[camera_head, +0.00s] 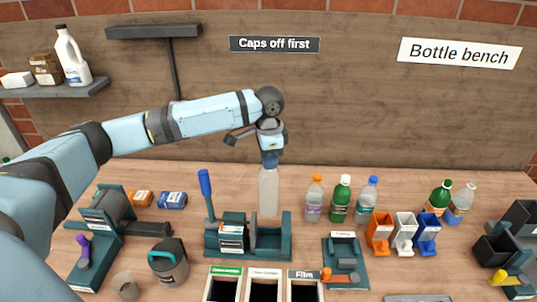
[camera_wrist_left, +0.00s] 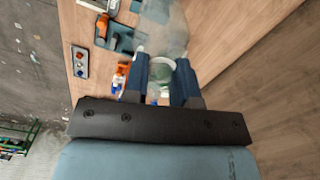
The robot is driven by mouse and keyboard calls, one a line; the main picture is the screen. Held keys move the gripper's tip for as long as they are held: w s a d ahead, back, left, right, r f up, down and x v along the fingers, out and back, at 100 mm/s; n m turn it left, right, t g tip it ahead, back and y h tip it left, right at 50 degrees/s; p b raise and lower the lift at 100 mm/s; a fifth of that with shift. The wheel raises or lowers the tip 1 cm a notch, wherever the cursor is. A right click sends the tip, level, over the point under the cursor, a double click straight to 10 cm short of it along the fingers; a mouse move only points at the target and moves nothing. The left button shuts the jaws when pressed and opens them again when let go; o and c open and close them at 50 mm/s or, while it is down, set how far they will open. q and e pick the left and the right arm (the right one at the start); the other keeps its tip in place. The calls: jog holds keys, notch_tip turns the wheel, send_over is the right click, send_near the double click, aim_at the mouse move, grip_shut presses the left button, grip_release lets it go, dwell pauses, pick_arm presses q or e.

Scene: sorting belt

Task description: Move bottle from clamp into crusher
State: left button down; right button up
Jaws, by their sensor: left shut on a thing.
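My left gripper (camera_head: 270,160) is shut on a clear, pale bottle (camera_head: 268,192) near its top. The bottle hangs upright, at or just behind the open bay of a teal device with a blue lever (camera_head: 213,239), which looks like the crusher. I cannot tell its exact height over the bay. In the left wrist view the fingers (camera_wrist_left: 161,85) sit either side of the bottle's round neck (camera_wrist_left: 162,70), with no cap visible. A teal fixture with an orange knob (camera_head: 345,262), probably the clamp, stands right of the crusher and holds no bottle. My right gripper is not in view.
Several bottles stand at the back right, including a green one (camera_head: 340,199). Orange, white and blue holders (camera_head: 404,235) stand before them. Open bins (camera_head: 264,272) lie in front of the crusher. Another teal machine (camera_head: 105,208) and a lidded container (camera_head: 168,262) are at left.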

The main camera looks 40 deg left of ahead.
aim_at(269, 174)
pick_arm(q)
jog(key=shift+d+f, duration=0.1)
jog(key=shift+f, duration=0.6)
notch_tip(269, 174, down, 3)
jog(key=b, duration=0.3)
jog(key=shift+f+b, duration=0.2)
jog(key=shift+b, duration=0.1)
jog(key=shift+f+p, duration=0.35)
jog(key=shift+p, duration=0.05)
notch_tip(269, 174, down, 11)
jog(key=shift+f+b, duration=0.1)
jog(key=shift+b, duration=0.3)
jog(key=shift+f, duration=0.1)
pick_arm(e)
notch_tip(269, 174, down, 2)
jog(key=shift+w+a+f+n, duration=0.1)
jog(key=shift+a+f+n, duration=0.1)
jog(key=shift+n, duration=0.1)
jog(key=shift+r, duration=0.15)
pick_arm(q)
jog(key=shift+p, duration=0.65)
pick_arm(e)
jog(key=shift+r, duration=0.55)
